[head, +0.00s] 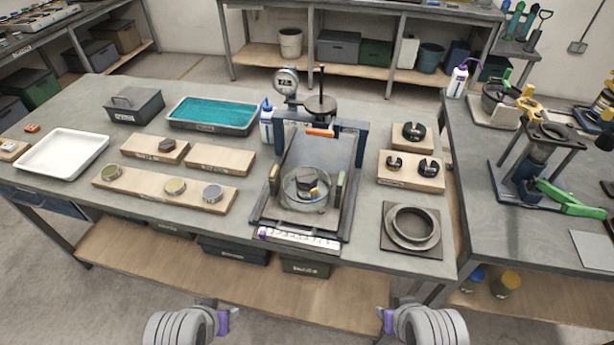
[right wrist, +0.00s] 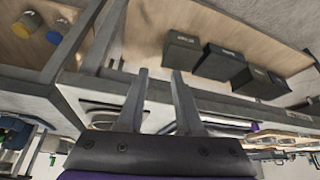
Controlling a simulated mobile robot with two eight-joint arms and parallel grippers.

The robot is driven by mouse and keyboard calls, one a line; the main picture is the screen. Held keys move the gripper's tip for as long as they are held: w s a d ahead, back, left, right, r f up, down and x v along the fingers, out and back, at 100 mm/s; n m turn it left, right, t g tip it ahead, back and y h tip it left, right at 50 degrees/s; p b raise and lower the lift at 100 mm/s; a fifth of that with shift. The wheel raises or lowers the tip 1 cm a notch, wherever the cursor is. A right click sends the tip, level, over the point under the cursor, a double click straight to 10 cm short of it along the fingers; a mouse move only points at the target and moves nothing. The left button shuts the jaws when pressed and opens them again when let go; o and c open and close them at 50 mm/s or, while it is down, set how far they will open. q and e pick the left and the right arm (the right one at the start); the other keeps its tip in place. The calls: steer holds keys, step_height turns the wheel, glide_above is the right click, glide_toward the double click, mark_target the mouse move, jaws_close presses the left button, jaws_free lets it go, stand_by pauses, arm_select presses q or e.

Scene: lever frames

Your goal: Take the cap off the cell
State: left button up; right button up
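A round clear-walled vessel (head: 304,203), which looks like the cell, stands on a dark framed plate (head: 291,223) at the table's middle. A dark block and a yellow piece show inside it. Behind it is a dark round disc (head: 321,103) with an upright rod; I cannot tell whether this is the cap. My left gripper (head: 229,320) is low in the head view, in front of the table and apart from everything; its fingers are too small to judge. My right gripper (head: 386,320) is likewise low; in the right wrist view (right wrist: 160,72) its fingers are apart and empty.
A dial gauge (head: 286,82) and a wash bottle (head: 266,122) stand behind the plate. Wooden boards with round pieces (head: 165,200) lie left. A grey ring on a square mat (head: 412,228) and boards with black knobs (head: 411,172) lie right. A lower shelf (head: 200,270) runs underneath.

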steer(key=shift+o, duration=0.6)
steer(key=o, duration=0.6)
steer(key=w+a+r+t, duration=0.1)
steer(key=w, duration=0.1)
steer(key=w+a+r, duration=0.1)
steer(key=w, duration=0.2)
steer(key=w+a+r+n+t, duration=0.1)
steer(key=w, duration=0.1)
steer(key=shift+w+a+r+t+y, duration=0.2)
steer(key=shift+w+t+y, duration=0.1)
steer(key=shift+w+y, duration=0.1)
steer(key=shift+o, duration=0.2)
steer(key=n+t+y, duration=0.2)
steer(key=t+y, duration=0.1)
steer(key=t, duration=0.2)
glide_toward(307, 177)
steer(key=shift+b+x, duration=0.3)
steer(key=shift+x, duration=3.9)
